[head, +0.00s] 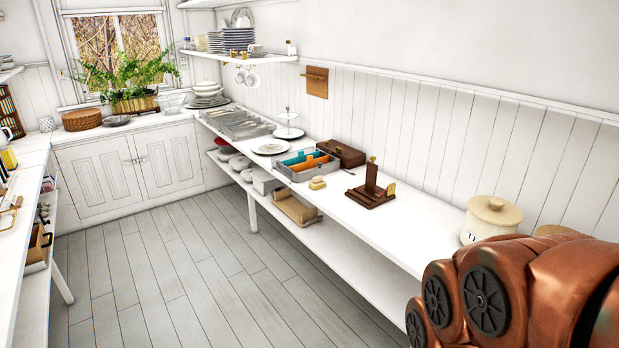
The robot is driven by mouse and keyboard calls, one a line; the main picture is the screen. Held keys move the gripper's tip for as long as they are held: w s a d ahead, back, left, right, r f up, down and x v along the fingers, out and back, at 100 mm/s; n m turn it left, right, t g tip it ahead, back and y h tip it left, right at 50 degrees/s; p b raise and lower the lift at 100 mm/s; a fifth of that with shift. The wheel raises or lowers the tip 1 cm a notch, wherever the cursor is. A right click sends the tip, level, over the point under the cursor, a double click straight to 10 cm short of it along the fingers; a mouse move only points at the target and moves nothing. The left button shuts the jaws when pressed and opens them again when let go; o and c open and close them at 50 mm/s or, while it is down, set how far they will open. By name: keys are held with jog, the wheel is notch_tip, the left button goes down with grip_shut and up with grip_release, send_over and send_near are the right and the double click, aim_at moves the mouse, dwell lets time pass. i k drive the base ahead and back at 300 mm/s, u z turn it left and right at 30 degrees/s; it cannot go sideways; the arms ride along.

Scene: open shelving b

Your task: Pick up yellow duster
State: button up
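A small yellow block-shaped item (317,183), which looks like the yellow duster, lies near the front edge of the white counter on the right. It sits just in front of a grey divided tray (290,173) and left of a dark wooden stand (367,197). Its details are too small to make out. My copper-coloured arm fills the bottom right corner. My gripper is not in view.
A dark wooden box (341,153) stands behind the tray. A cream lidded canister (490,219) stands further right on the counter, near my arm. A wooden crate (294,209) sits on the shelf below. The plank floor (180,270) is clear.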

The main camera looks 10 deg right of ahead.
aim_at(317, 183)
jog(key=z, duration=0.1)
jog(key=i, duration=1.5)
jog(key=u, duration=0.75)
jog(key=i, duration=0.85)
jog(key=u, duration=0.4)
